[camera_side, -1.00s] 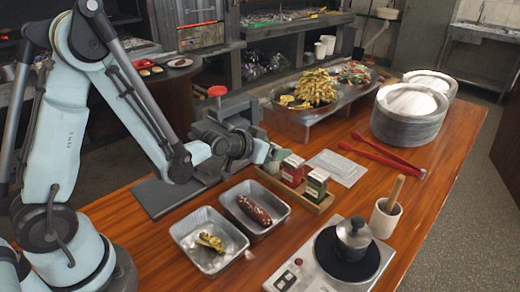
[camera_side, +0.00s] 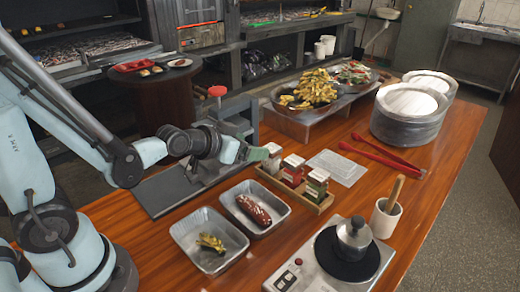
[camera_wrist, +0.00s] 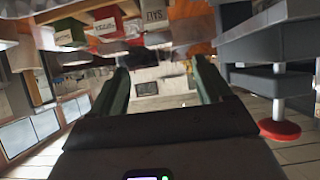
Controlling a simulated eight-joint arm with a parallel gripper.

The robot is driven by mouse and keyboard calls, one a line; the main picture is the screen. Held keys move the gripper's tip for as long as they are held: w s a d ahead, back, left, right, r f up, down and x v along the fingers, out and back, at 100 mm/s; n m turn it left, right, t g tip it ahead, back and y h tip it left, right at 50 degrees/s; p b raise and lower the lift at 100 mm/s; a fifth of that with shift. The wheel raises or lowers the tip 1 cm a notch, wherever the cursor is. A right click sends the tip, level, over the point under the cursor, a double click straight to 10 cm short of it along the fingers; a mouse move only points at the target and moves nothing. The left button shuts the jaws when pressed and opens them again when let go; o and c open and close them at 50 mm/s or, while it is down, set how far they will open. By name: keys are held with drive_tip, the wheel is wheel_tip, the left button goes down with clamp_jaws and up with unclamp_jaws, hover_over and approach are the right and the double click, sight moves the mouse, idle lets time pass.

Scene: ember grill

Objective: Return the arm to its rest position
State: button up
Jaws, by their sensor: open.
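My gripper (camera_side: 262,153) is level above the wooden table, just left of the spice boxes and in front of the press. Its green fingers point to the right. In the wrist view my gripper (camera_wrist: 163,78) has its two fingers apart with nothing between them. The wrist picture looks upside down, with the boxes at upper left. My arm bends low at the left side of the side view, and its upper part is cut off by the frame edge.
A spice rack (camera_side: 318,202) stands close to my gripper. A press with a red knob (camera_side: 217,91) is behind. Two metal trays (camera_side: 188,228), a hot plate (camera_side: 310,282) with a pot (camera_side: 353,240), a mortar (camera_side: 384,222), red tongs (camera_side: 385,153) and plates (camera_side: 408,127) share the table.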

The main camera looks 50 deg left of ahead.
drive_tip(key=shift+v, duration=1.2)
drive_tip(key=s+d+r+g, duration=0.1)
drive_tip(key=s+r+g, duration=0.1)
drive_tip(key=s+g, duration=0.3)
drive_tip(key=s, duration=0.3)
drive_tip(key=shift+s, duration=0.25)
